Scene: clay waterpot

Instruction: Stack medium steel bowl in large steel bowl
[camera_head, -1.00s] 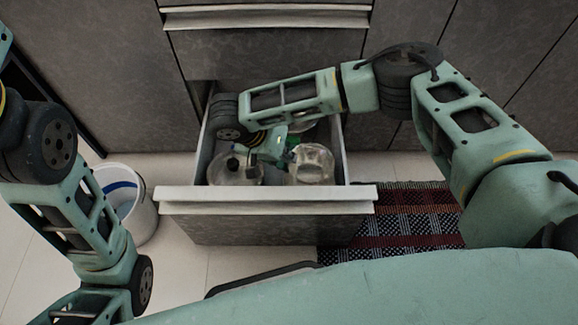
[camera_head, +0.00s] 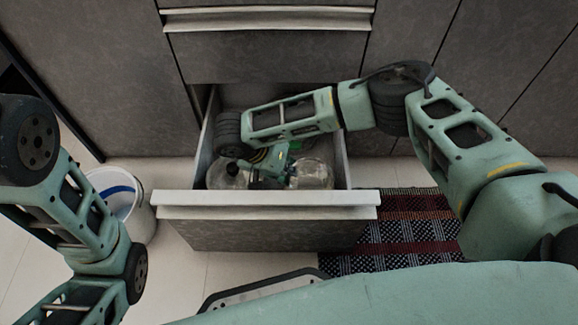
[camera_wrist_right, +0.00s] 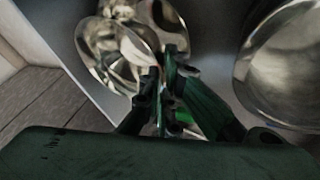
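Shiny steel bowls lie in the open drawer (camera_head: 265,199). In the head view one bowl (camera_head: 222,179) is at the left and another (camera_head: 314,176) at the right. My right gripper (camera_head: 268,172) reaches down between them and partly hides both. In the right wrist view its fingers (camera_wrist_right: 164,78) are close together beside the rim of a bowl (camera_wrist_right: 112,45); whether they pinch that rim is unclear. More steel (camera_wrist_right: 168,18) overlaps behind that bowl. A large-looking bowl (camera_wrist_right: 287,68) stands apart at the right, cut by the frame. My left gripper is out of view.
Drawer walls and front surround the bowls closely. Something green (camera_head: 297,143) is in the drawer behind my right gripper. A white bucket (camera_head: 122,205) stands left of the drawer, and a patterned rug (camera_head: 405,225) lies to the right.

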